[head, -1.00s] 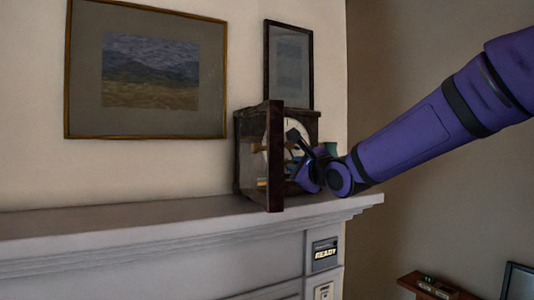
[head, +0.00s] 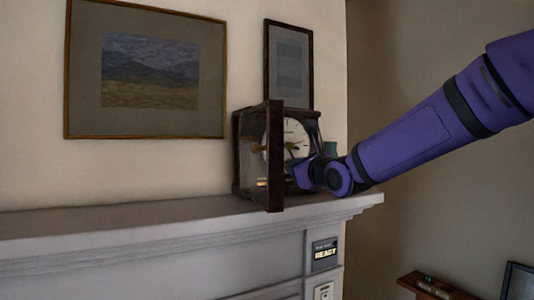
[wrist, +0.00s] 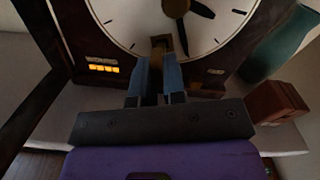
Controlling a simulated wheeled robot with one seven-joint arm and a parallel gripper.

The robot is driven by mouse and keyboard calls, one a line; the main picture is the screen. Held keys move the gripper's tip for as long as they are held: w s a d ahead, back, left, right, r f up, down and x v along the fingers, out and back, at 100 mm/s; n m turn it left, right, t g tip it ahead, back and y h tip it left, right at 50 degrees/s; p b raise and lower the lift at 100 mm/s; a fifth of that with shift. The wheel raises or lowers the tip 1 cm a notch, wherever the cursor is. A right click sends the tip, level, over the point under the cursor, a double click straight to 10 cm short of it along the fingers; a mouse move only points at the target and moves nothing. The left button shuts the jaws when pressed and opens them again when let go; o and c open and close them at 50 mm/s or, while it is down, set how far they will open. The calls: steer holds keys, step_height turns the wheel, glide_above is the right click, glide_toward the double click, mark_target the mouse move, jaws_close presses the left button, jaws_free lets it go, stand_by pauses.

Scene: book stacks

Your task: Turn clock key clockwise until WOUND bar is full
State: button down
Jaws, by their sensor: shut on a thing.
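The clock (head: 243,160) is a dark wooden case standing on the mantel shelf, with its front door (head: 275,150) swung open toward me. Its white dial (head: 297,135) is partly hidden by my arm; the dial (wrist: 120,20) and dark hands also show in the wrist view. My gripper (wrist: 158,68) is shut on the brass-brown clock key (wrist: 161,42) at the lower dial. The fingers hide most of the key. The WOUND bar (wrist: 104,68) glows orange at the lower left of the clock front; I cannot tell exactly how full it is.
A teal vase (wrist: 280,42) stands just right of the clock, with a small reddish-brown box (wrist: 277,102) nearby. The open door edge (wrist: 32,75) is close on the left. Framed pictures (head: 146,70) hang behind. A READY panel (head: 325,254) is below the shelf (head: 150,222).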

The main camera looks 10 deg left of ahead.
steer(key=shift+a+f, duration=0.1)
steer(key=shift+m, duration=0.8)
steer(key=shift+f, duration=0.1)
steer(key=shift+m, duration=1.1)
steer(key=shift+r, duration=0.2)
steer(key=c, duration=1.2)
jaws_free()
steer(key=shift+a, duration=0.1)
steer(key=shift+c, duration=0.2)
